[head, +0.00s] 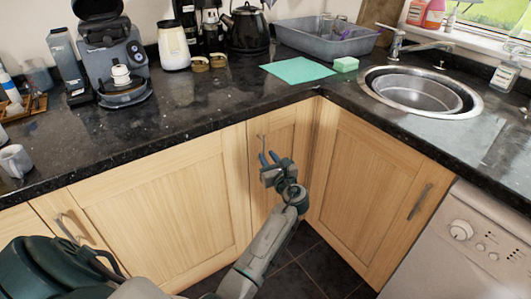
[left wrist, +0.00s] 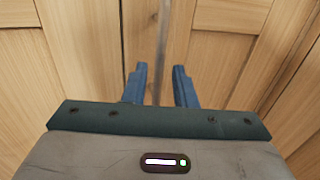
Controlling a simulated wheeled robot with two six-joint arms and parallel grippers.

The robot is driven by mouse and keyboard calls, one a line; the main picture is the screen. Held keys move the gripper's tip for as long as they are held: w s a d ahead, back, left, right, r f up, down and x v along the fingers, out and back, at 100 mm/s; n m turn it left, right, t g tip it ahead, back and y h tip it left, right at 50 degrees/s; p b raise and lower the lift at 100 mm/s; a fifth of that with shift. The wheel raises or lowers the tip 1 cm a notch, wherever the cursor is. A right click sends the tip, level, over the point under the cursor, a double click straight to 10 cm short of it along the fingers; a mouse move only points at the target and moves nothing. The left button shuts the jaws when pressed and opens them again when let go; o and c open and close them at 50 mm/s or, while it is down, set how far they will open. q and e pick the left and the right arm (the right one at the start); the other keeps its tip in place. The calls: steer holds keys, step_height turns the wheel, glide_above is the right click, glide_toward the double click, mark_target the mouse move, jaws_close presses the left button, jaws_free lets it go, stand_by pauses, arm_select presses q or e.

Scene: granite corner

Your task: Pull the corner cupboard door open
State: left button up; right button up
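The corner cupboard door (head: 286,137) is a narrow light-wood door in the inner corner under the black worktop. It looks shut. Its slim metal handle (head: 261,138) is upright near the door's left edge. My left gripper (head: 268,158) is in front of the door at the lower part of the handle, with its blue fingers apart. In the left wrist view the grey handle bar (left wrist: 162,50) runs down between the two open fingers, with a gap on each side. I cannot tell how deep the bar sits between them. My right gripper is not in view.
A wide cupboard door (head: 170,205) is on the left and another door (head: 365,185) on the right, with a handle (head: 420,202). A white appliance (head: 455,250) stands at the right. The dark tiled floor (head: 315,265) below looks clear. The black worktop (head: 215,105) overhangs the doors.

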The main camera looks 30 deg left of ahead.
mark_target(264, 152)
arm_select(q)
steer(key=shift+x, duration=1.8)
jaws_close()
steer(key=shift+d+f, duration=0.1)
